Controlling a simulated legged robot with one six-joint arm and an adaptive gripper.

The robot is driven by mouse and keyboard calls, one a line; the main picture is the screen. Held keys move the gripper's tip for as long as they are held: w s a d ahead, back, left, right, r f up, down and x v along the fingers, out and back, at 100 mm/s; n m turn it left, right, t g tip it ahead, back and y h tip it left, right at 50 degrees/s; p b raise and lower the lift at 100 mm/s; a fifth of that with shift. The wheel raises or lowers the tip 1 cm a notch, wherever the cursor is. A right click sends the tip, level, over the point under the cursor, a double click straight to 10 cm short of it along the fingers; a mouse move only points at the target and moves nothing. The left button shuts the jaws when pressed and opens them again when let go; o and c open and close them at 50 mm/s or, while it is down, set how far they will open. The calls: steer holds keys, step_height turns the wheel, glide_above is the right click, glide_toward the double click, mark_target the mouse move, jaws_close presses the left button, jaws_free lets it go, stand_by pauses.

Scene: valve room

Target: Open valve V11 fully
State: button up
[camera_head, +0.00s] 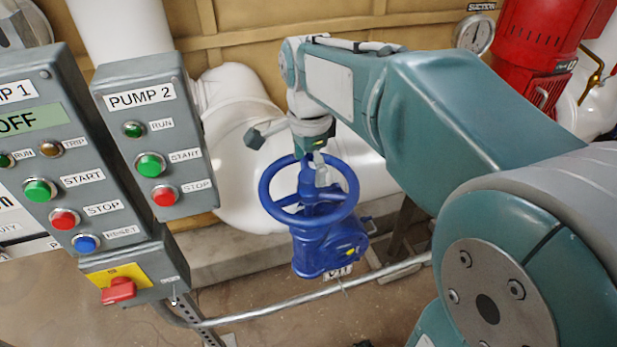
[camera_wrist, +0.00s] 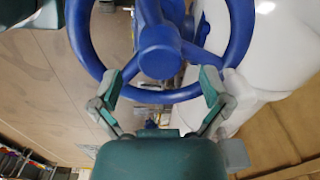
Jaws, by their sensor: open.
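Valve V11 has a blue round handwheel (camera_head: 268,188) on a blue body (camera_head: 318,255), with a V11 label (camera_head: 338,272) below it. My gripper (camera_head: 318,165) is at the far side of the handwheel, coming down from above, and its fingers are partly hidden there. In the wrist view my gripper (camera_wrist: 161,84) is open, its two fingertips spread wide over the near part of the handwheel (camera_wrist: 240,45). The hub (camera_wrist: 160,52) lies just beyond the fingertips. I cannot tell whether the fingers touch the rim.
Pump 1 (camera_head: 50,165) and Pump 2 (camera_head: 150,130) control boxes stand left of the valve. Large white pipes (camera_head: 240,130) run behind it. A metal conduit (camera_head: 300,299) crosses low in front. A gauge (camera_head: 474,34) and red machine (camera_head: 540,40) are at upper right.

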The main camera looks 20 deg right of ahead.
mark_target(309, 175)
steer(key=shift+f, duration=1.55)
steer(key=c, duration=1.3)
